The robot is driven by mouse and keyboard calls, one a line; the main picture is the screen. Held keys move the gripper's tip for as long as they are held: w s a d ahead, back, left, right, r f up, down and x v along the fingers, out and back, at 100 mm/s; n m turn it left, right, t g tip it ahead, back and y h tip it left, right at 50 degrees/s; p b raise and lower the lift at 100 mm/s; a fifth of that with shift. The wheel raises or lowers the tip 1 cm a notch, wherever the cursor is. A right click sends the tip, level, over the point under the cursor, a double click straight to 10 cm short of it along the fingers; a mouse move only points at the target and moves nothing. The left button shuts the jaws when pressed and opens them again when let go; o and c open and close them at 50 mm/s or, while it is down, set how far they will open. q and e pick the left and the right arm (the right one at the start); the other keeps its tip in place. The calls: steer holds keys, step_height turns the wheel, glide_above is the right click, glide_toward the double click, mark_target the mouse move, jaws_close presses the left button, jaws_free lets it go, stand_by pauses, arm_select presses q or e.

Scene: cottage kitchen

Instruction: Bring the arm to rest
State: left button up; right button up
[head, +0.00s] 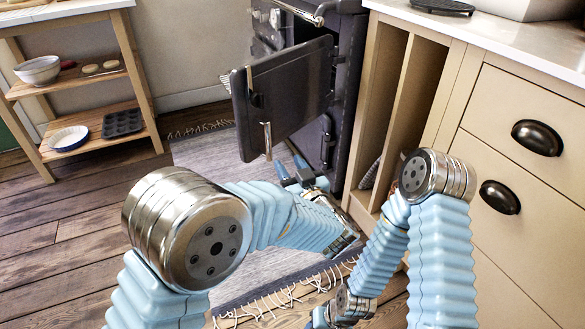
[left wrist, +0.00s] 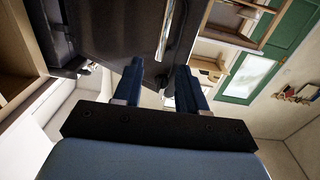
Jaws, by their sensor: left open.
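My left arm (head: 265,210) reaches forward over the rug in the head view. Its left gripper (head: 289,168) is just below and in front of the open dark stove door (head: 290,100). In the left wrist view the two blue fingers of the left gripper (left wrist: 161,75) stand apart with nothing between them. The dark door (left wrist: 115,30) shows beyond the fingertips there. I cannot tell whether a finger touches it. My right arm (head: 440,250) is folded down in front of the drawers in the head view. Its gripper is not in view.
The black stove (head: 325,130) stands beside beige cabinets with drawers (head: 525,165) and an open slotted section at right. A wooden shelf (head: 85,80) holds a bowl, a pie dish and a muffin tin at left. The fringed rug (head: 200,150) and floor are clear.

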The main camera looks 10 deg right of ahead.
arm_select(q)
steer(key=w+a+f+m+g+h+p, duration=0.1)
steer(key=a+f+g+h, duration=0.15)
steer(key=a+f, duration=0.55)
steer(key=a+f+m+g+h+p, duration=0.1)
steer(key=a+f+g+h, duration=0.2)
steer(key=f, duration=0.9)
steer(key=s+a+f+g+p, duration=0.1)
steer(key=s+a+f+g, duration=0.4)
steer(key=s+a+f, duration=0.3)
steer(key=s+a+f+g+h, duration=0.1)
steer(key=s+f+g, duration=0.1)
steer(key=s, duration=0.6)
steer(key=s+a+f+n+g+h+p, duration=0.1)
steer(key=s+f+g, duration=0.2)
steer(key=s, duration=0.6)
steer(key=shift+s+a+g+h, duration=0.3)
steer(key=shift+g+h, duration=0.05)
steer(key=shift+g, duration=0.3)
steer(key=shift+w+f, duration=0.1)
